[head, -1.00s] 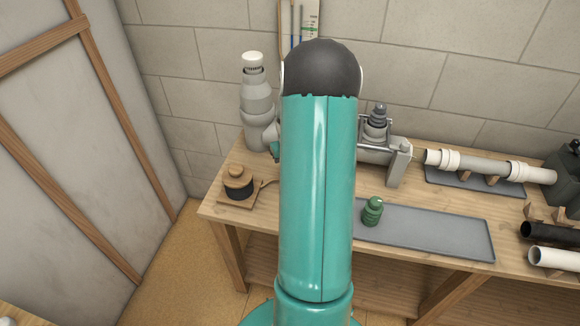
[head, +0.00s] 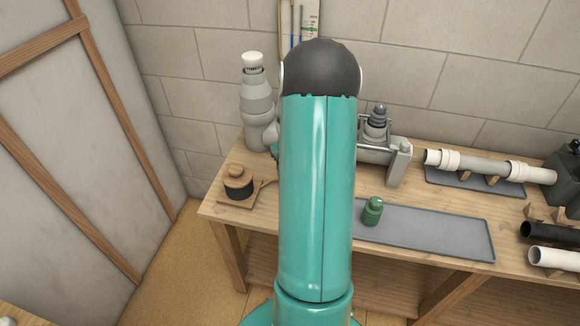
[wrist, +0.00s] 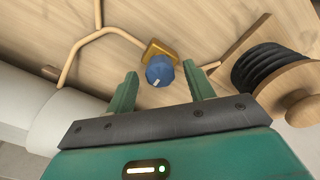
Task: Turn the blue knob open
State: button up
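The blue knob (wrist: 160,71) shows in the wrist view, with a small white mark on it. It sits against a brass-coloured body (wrist: 158,50) joined to thin copper-toned pipes (wrist: 108,33). My gripper (wrist: 160,88) is open, with its two green fingers apart. The knob lies between and just beyond the fingertips in the picture; I cannot tell whether they touch it, and no contact shows. In the head view my arm hides the knob and the gripper.
A black coil with a wooden top (head: 239,184) stands beside the knob area. A grey-white cylinder (head: 257,105) stands at the wall. A green bottle (head: 372,211) stands on a grey tray (head: 440,232). Pipes (head: 480,164) lie on the bench's right side.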

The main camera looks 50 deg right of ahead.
notch_tip(320, 180, up, 14)
dwell(0.7)
jog(key=shift+f, duration=0.1)
dwell(0.3)
jog(key=w+a+r+n+t, duration=0.1)
jog(key=a+r, duration=0.3)
jog(key=a, duration=0.4)
jog(key=w+a+r+t+h, duration=0.1)
jog(key=a+r, duration=0.2)
jog(key=a, duration=0.5)
jog(key=w+a+r+n, duration=0.1)
jog(key=a+r, duration=0.3)
jog(key=a, duration=0.4)
jog(key=s+a+n+t, duration=0.1)
jog(key=s+a, duration=0.4)
jog(key=a, duration=0.3)
jog(key=s+a+r+n+t+y, duration=0.1)
jog(key=s+a+t, duration=0.1)
jog(key=s+a, duration=0.3)
jog(key=a, duration=0.4)
jog(key=shift+s+r+t, duration=0.25)
jog(key=shift+s+t, duration=0.05)
